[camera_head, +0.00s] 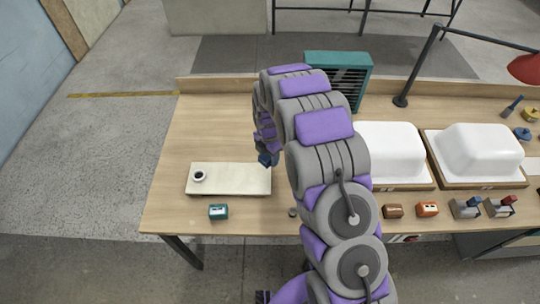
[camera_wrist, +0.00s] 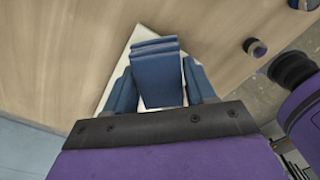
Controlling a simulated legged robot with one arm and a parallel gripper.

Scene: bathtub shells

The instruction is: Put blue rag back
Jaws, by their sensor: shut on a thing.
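The blue rag (camera_wrist: 158,75) looks like a folded dark-blue block in the wrist view. My gripper (camera_wrist: 160,92) is shut on it, with one blue finger on each side. In the head view my gripper (camera_head: 268,159) is at the right end of a cream board (camera_head: 236,181), largely hidden by my arm. I cannot tell the rag from the fingers there. The pale board (camera_wrist: 118,62) also shows behind the rag in the wrist view. Whether the rag touches the board cannot be told.
A small dark round cup (camera_head: 199,176) is on the board's left part. White tub shells (camera_head: 478,150) on wooden bases, a teal louvred unit (camera_head: 340,72) and a lamp (camera_head: 401,100) stand right and behind. The table's left is clear.

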